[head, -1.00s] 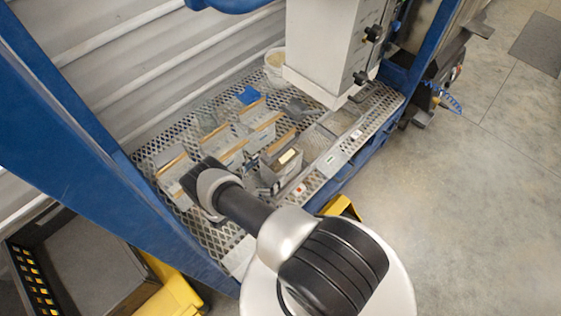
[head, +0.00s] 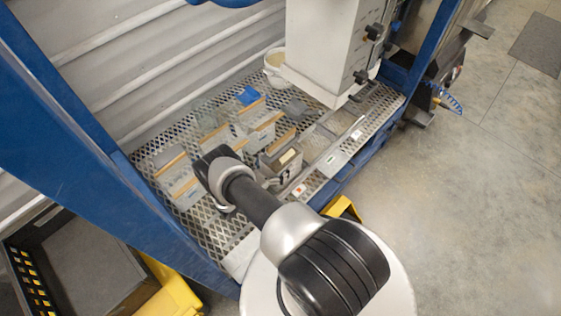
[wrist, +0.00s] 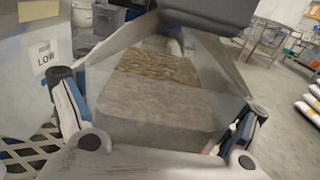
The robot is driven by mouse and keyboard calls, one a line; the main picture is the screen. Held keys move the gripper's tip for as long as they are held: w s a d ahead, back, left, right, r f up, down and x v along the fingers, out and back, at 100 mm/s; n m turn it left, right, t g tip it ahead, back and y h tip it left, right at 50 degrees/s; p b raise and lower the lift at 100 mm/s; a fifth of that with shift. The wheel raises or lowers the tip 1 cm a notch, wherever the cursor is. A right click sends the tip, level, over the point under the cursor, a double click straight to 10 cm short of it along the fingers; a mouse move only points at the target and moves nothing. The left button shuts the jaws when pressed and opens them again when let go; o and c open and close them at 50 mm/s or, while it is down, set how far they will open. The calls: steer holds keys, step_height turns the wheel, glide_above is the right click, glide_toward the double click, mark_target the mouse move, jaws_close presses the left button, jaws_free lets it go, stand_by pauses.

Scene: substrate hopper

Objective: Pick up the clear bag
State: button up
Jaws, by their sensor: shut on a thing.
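The clear bag (wrist: 150,108) fills the middle of the wrist view. It is see-through, with a brown, grainy content showing through it. My gripper (wrist: 152,112) is shut on it, with one finger at the left side of the bag and one at the right. In the head view my gripper (head: 216,158) is over the perforated shelf, its fingers hidden behind my wrist. I cannot make out the bag in that view.
Several pale boxes with brown edges (head: 215,134) stand on the perforated shelf (head: 212,238). A grey bin (head: 284,161) is right of my gripper. A white bucket (head: 274,74) and hopper column (head: 318,45) stand behind. A blue post (head: 85,150) is at left.

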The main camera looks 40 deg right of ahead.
mark_target(278, 145)
steer(key=c, duration=1.3)
steer(key=shift+r, duration=0.1)
steer(key=shift+c, duration=0.5)
steer(key=shift+r+p, duration=2.25)
steer(key=shift+r, duration=2.75)
